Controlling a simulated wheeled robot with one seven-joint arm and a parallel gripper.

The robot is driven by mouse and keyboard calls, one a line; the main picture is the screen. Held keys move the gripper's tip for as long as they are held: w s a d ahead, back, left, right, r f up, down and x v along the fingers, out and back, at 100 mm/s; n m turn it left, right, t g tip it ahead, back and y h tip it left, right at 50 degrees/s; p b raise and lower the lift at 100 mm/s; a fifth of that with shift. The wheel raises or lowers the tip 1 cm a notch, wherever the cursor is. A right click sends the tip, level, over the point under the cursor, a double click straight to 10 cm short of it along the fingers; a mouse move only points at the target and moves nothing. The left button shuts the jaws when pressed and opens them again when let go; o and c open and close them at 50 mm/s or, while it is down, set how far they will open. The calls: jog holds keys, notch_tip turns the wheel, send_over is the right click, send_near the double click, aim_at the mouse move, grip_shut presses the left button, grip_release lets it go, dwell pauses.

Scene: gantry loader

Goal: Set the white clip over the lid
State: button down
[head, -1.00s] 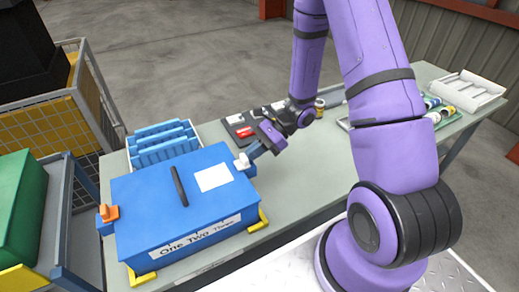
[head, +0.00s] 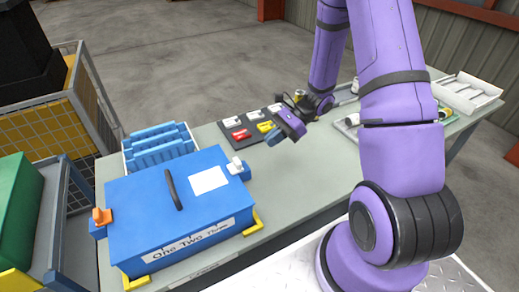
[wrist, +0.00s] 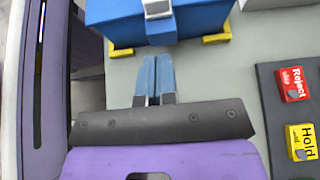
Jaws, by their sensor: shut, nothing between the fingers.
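A blue box with a blue lid (head: 145,205) stands on the bench, with a black handle and a white label on top. The white clip (head: 236,166) sits on the blue lug at the box's right end; I cannot tell whether it grips the lid edge. It also shows at the top of the wrist view (wrist: 157,8). An orange clip (head: 102,216) stands on the left end. My gripper (head: 270,146) is right of the white clip, apart from it. Its blue fingers (wrist: 156,62) are shut together and empty, pointing at the box's clip end.
A blue rack (head: 158,147) stands behind the box. A dark board with red and yellow tags (head: 240,134) lies behind my gripper. A white tray (head: 466,93) is at the far right.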

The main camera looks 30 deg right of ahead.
jog(key=shift+v, duration=2.25)
jog(key=shift+r, duration=0.1)
jog(key=s+a+r+n+h, duration=0.2)
jog(key=r+n, duration=0.1)
jog(key=r, duration=0.3)
jog(key=s+a+r+n+g+h, duration=0.1)
jog(key=s+r+n+h, duration=0.15)
jog(key=r, duration=0.25)
jog(key=s+a+r+n+h, duration=0.1)
jog(key=s+a+r+n, duration=0.1)
jog(key=r+n, duration=0.3)
jog(key=s+r+n+t+h, duration=0.6)
jog(key=s+r+n, duration=0.1)
jog(key=s+r, duration=0.6)
jog(key=shift+a+r, duration=0.35)
jog(key=shift+a, duration=0.05)
jog(key=shift+s+f+n+h, duration=0.1)
jog(key=shift+n+h, duration=0.15)
